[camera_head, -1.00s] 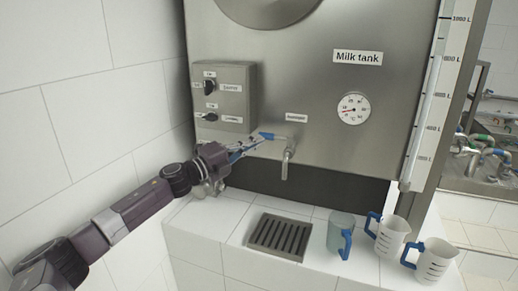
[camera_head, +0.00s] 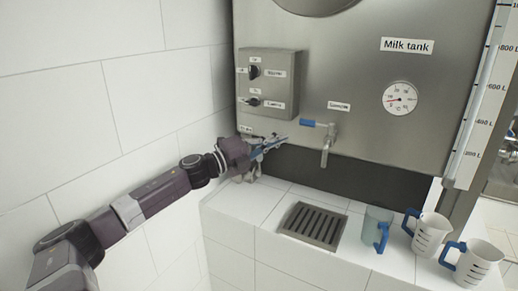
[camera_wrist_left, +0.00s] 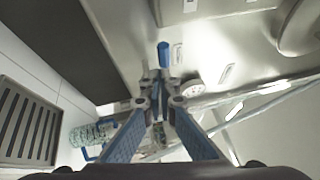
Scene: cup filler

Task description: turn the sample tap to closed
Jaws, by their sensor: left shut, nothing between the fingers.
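The sample tap (camera_head: 327,145) sticks out of the front of the steel milk tank, its spout hanging down. Its blue handle (camera_head: 307,122) points sideways to the left, close to the tank wall; it also shows in the left wrist view (camera_wrist_left: 164,55). My left gripper (camera_head: 284,140) is shut and empty. Its blue-padded fingers lie just left of and below the handle in the head view, with a small gap visible. In the left wrist view, the fingertips (camera_wrist_left: 157,88) meet below the handle in the picture. My right gripper is in neither view.
A control box (camera_head: 285,95) with two dark knobs sits on the tank above my gripper. A drain grate (camera_head: 314,224) lies in the white tiled ledge below the tap. A translucent jug (camera_head: 375,228) and two white jugs (camera_head: 430,232) with blue handles stand to its right.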

